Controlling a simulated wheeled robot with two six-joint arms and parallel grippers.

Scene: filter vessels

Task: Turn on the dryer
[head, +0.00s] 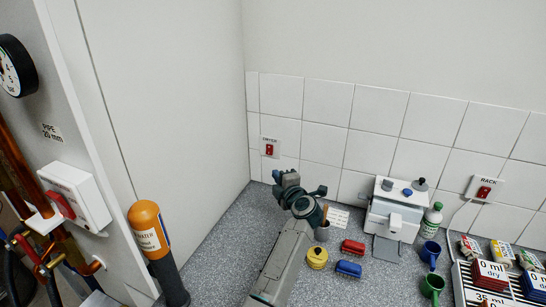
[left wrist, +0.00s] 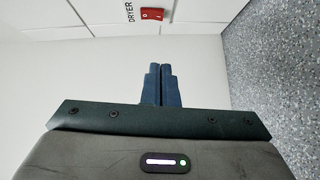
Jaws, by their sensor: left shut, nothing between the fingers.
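The dryer switch is a white wall plate labelled DRYER with a red rocker (head: 269,149), on the tiled back wall near the corner. In the left wrist view the red rocker (left wrist: 152,14) shows at the top, just beyond the fingertips and apart from them in the picture. My left gripper (head: 280,176) is below and slightly right of the switch in the head view. Its blue fingers (left wrist: 161,72) are shut with nothing between them and point towards the wall. My right gripper is not in view.
A second red switch labelled RACK (head: 484,190) is on the wall at right. A white machine (head: 397,211), a green-white bottle (head: 431,221), a yellow pot (head: 317,258), red (head: 353,247) and blue (head: 348,268) blocks and mugs stand on the grey counter. An orange-topped cylinder (head: 148,225) stands at left.

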